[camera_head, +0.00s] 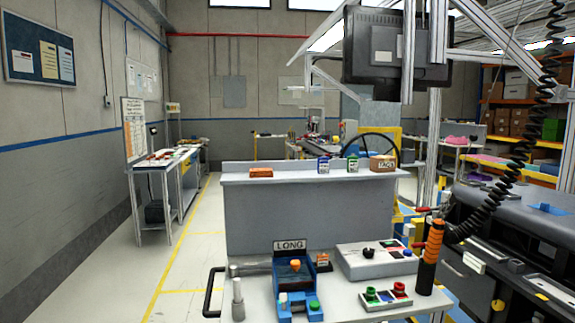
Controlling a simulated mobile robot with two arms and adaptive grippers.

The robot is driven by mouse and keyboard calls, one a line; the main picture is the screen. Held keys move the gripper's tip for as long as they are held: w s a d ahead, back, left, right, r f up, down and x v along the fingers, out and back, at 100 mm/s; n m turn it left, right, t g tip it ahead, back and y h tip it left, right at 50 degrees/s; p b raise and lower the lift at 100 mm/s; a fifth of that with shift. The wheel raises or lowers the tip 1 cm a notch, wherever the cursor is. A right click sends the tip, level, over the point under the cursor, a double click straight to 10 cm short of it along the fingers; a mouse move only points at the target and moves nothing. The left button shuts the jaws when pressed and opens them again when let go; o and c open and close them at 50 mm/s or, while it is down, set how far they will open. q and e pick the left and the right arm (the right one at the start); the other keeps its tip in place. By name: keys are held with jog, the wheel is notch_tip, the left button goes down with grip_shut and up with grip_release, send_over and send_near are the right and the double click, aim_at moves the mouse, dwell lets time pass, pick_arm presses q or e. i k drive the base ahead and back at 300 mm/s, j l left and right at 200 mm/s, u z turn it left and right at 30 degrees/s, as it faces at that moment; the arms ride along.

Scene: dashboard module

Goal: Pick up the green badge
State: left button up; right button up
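A small upright item with a green top and a pale lower face (353,163) stands on the grey raised shelf (295,177), right of its middle; it looks like the green badge, but it is too small to read. A similar blue-topped item (323,164) stands just to its left, apart from it. Neither of my grippers shows in the head view.
A cardboard box (382,163) and an orange block (260,172) also sit on the shelf. Below are a blue fixture (295,285), a control box (375,259) and an orange-handled tool (432,250). A monitor (393,55) and coiled cable (530,110) hang above. Floor is clear at left.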

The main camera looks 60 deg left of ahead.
aim_at(353, 161)
jog(key=u, duration=1.65)
jog(key=i+l, duration=0.55)
jog(key=i, duration=0.25)
